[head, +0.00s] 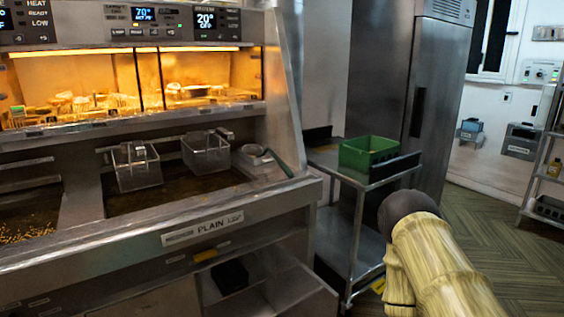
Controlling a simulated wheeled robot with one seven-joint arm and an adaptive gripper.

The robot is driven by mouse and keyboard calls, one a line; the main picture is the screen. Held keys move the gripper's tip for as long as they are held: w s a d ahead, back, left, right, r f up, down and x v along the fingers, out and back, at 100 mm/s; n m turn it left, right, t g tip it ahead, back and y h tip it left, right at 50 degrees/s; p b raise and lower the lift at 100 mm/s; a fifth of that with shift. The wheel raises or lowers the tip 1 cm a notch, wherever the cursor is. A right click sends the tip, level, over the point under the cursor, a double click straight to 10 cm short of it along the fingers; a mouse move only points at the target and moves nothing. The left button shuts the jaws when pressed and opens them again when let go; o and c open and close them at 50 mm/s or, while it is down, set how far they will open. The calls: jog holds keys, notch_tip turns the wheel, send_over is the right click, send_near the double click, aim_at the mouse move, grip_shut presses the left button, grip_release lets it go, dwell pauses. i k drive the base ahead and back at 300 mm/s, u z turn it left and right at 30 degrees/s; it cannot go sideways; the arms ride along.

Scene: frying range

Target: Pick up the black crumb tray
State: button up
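A small black tray-like box (230,276) sits in the open compartment below the fryer counter, under the "PLAIN" label. It is probably the black crumb tray, but its inside is too dark to make out. My arm, in a pale bamboo-like cover with a dark rounded joint, rises at the lower right, well to the right of the box. My gripper's fingers do not show.
The fryer counter (215,220) holds wire baskets (137,167) over the oil wells. A steel cart (340,215) with a green bin (368,153) stands right of it, before a steel fridge (432,90). Open floor (500,235) lies at the right.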

aim_at(231, 274)
jog(key=z, duration=1.7)
jog(key=i, duration=3)
jog(key=u, duration=3.35)
